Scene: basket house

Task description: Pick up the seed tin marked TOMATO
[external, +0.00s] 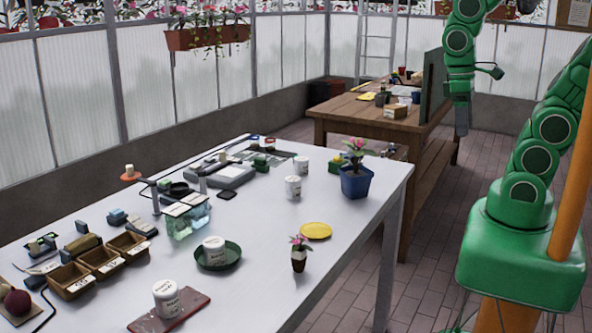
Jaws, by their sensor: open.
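Several white tins with dark print stand on the white table. One tin (166,297) stands on a dark red tray (190,313) at the near edge. Another tin (214,248) stands in a dark green dish (236,258). Two more tins, one nearer (293,188) and one farther (302,164), stand upright towards the far end. The print is too small to tell which tin is marked TOMATO. My gripper (462,125) hangs pointing down, right of the white table and well away from every tin. It is open and empty.
A blue pot (356,183) with a pink-flowered plant, a small flower pot (299,258) and a yellow disc (316,230) stand on the right part of the white table (262,292). Wooden boxes (101,261) and clear jars (179,223) are left. A wooden table (345,112) is behind.

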